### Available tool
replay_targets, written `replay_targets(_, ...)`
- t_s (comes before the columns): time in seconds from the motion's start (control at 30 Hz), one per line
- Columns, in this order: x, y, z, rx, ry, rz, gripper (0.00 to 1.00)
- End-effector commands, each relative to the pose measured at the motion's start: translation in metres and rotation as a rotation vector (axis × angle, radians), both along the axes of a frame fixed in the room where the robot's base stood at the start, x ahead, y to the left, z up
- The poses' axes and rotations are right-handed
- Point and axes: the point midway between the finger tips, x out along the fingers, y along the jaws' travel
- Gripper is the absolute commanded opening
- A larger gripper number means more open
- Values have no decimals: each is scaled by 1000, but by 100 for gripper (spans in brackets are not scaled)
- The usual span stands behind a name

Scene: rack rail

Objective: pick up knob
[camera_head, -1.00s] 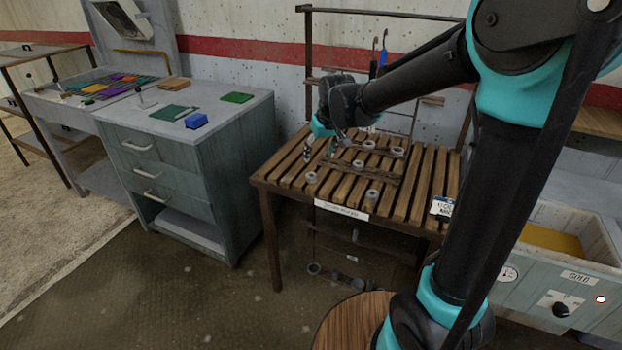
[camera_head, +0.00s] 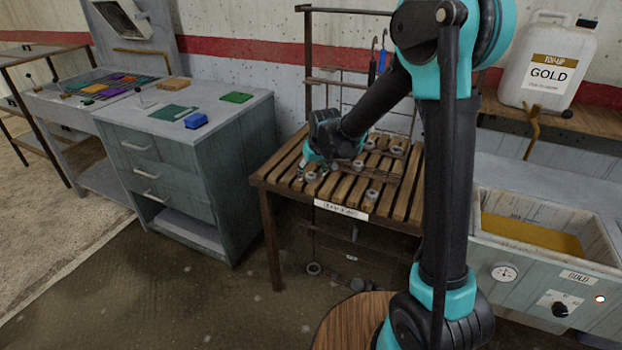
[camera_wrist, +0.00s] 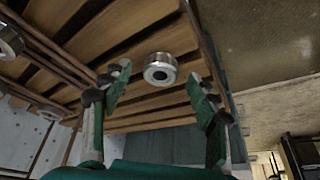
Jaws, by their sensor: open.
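A round metallic knob (camera_wrist: 160,70) with a hollow-looking centre sits on the wooden slats in the wrist view, ahead of and between my fingertips. My gripper (camera_wrist: 158,82) is open, its two green-padded fingers spread to either side of the knob, with nothing held. In the head view my gripper (camera_head: 304,168) is low over the left part of the slatted table (camera_head: 285,178). A grey knob (camera_head: 311,177) shows right beside its fingertips. I cannot tell whether the fingers touch it.
Several similar grey round pieces, such as one piece (camera_head: 371,195), stand on the same table near a raised wooden rail. A grey drawer cabinet (camera_head: 180,180) stands to the left. A gold-labelled jug (camera_head: 547,70) and a basin (camera_head: 540,230) are on the right.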

Motion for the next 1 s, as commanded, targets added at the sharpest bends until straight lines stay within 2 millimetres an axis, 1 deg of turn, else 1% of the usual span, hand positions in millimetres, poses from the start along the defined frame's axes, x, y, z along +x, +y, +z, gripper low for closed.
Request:
replay_targets(0.1,2,1,-6,0,0,0,60)
replay_targets(0.33,2,1,-6,0,0,0,60)
replay_targets(0.37,2,1,-6,0,0,0,57)
replay_targets(0.77,2,1,-6,0,0,1,8)
replay_targets(0.8,2,1,-6,0,0,1,6)
replay_targets(1.0,2,1,-6,0,0,1,6)
